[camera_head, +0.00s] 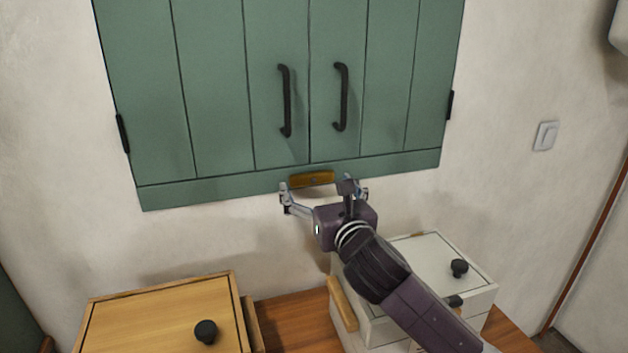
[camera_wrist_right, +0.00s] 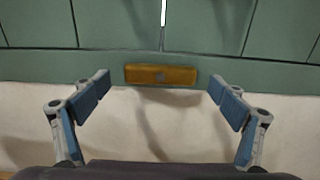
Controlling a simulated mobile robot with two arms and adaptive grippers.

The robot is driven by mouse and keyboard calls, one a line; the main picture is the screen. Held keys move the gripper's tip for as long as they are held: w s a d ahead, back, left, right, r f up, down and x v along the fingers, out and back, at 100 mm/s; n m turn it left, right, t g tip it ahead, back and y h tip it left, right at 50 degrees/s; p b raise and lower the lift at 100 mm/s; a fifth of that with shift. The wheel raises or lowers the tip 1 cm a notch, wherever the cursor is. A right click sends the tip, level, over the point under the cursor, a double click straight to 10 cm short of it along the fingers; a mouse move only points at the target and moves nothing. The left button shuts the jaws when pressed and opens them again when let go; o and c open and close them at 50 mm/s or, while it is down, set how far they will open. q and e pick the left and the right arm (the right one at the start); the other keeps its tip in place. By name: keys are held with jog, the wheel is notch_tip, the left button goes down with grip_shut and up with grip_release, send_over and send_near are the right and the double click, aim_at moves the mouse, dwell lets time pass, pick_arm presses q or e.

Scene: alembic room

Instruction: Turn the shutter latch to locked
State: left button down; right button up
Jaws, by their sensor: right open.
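The shutter latch (camera_head: 312,179) is a small brass-yellow bar lying level on the bottom rail of the green shutters (camera_head: 230,100). In the right wrist view the latch (camera_wrist_right: 161,75) lies ahead, between the two fingers and apart from both. My right gripper (camera_head: 325,192) is open and empty, just in front of and below the latch. Its fingers (camera_wrist_right: 160,92) stand wide on either side of the latch in the right wrist view. Both shutter leaves look closed. My left gripper is out of view.
Below stand a wooden box (camera_head: 160,310) with a black knob and a white box (camera_head: 425,250) with a black knob, on a wooden top (camera_head: 300,310). My right arm passes over the white box. A light switch (camera_head: 545,136) is on the wall at right.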

jog(key=shift+x, duration=0.9)
jog(key=shift+c, duration=0.7)
jog(key=c, duration=1)
